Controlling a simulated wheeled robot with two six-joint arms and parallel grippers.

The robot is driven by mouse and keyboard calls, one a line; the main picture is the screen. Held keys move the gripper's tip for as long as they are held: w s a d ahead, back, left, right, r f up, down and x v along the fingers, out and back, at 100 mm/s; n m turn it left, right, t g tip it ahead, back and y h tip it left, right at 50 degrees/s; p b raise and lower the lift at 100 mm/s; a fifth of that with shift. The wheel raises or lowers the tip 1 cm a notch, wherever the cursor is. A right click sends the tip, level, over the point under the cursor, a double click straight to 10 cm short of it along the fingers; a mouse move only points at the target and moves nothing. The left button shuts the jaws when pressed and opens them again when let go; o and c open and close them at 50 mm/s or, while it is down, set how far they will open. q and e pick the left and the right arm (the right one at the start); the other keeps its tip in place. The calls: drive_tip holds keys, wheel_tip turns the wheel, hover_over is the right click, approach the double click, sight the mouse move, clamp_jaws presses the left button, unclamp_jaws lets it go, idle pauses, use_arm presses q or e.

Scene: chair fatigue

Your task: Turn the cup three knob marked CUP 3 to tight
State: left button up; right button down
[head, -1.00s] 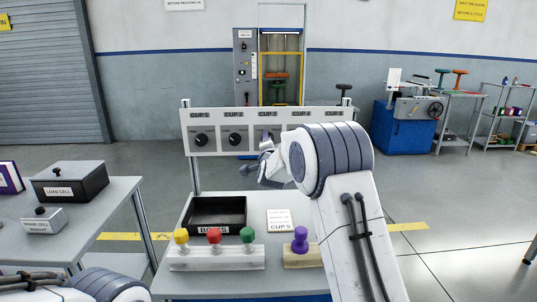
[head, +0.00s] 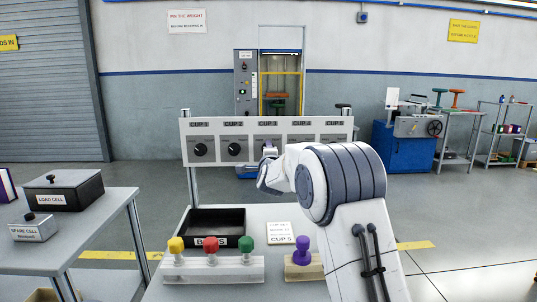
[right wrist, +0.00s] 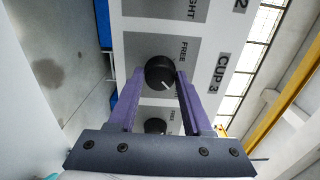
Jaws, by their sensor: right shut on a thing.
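The CUP 3 knob (right wrist: 160,72) is round and black with a white pointer line, set on the white panel (head: 186,153). My right gripper (right wrist: 161,76) is shut on it, one purple finger on each side. The pointer aims at the lower right in the right wrist view, away from the FREE mark (right wrist: 183,49); the knob's TIGHT mark is hidden. The CUP 3 label (right wrist: 221,72) shows beside the knob. My left gripper is not in view.
The CUP 1 (head: 200,149) and CUP 2 (head: 234,149) knobs are to the left. Below the panel are a black tray (head: 217,225), a rack (head: 215,270) with yellow, red and green knobbed pieces, and a purple one (head: 303,246). A side table stands left.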

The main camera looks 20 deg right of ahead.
drive_tip(key=shift+f, duration=0.1)
drive_tip(key=shift+c, duration=1.6)
unclamp_jaws()
drive_tip(key=shift+s, duration=0.1)
drive_tip(key=v, duration=1)
drive_tip(key=shift+s, duration=0.15)
